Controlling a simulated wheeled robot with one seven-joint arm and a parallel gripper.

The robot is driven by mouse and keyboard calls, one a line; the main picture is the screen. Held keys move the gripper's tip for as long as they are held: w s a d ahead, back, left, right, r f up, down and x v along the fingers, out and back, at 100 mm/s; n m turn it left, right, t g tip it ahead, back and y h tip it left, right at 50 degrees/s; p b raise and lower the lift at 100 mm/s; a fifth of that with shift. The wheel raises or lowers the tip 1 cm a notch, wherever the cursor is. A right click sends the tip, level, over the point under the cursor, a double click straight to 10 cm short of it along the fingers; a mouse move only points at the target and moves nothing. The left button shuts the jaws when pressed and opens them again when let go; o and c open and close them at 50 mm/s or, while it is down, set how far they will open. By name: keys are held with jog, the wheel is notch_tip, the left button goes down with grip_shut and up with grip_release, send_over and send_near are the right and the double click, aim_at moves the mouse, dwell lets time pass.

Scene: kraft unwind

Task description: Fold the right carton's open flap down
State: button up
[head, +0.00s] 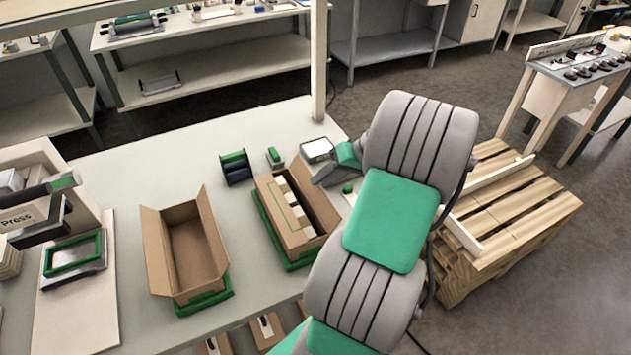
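The right carton (272,213) is a brown box on a green base on the grey table, just left of my arm. A brown panel (314,196) along its right side stands raised, and looks like the open flap. A row of cream pieces (296,207) shows between that panel and the carton's left part. My gripper (324,178) seems to be the dark grey end beyond the panel's far right edge. It is small and partly hidden by my arm, so its fingers and any contact with the flap cannot be made out.
The left carton (182,250) stands open and empty, with raised side flaps. A dark green-topped roll holder (235,167), a small green tool (274,157) and a white-topped device (317,150) sit behind the cartons. A post (319,60) rises at the back edge. A wooden pallet (510,205) stands right.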

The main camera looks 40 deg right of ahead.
aim_at(313, 190)
jog(key=x, duration=0.3)
jog(key=shift+w+a+f, duration=0.15)
jog(key=shift+c, duration=0.3)
grip_shut()
dwell(0.9)
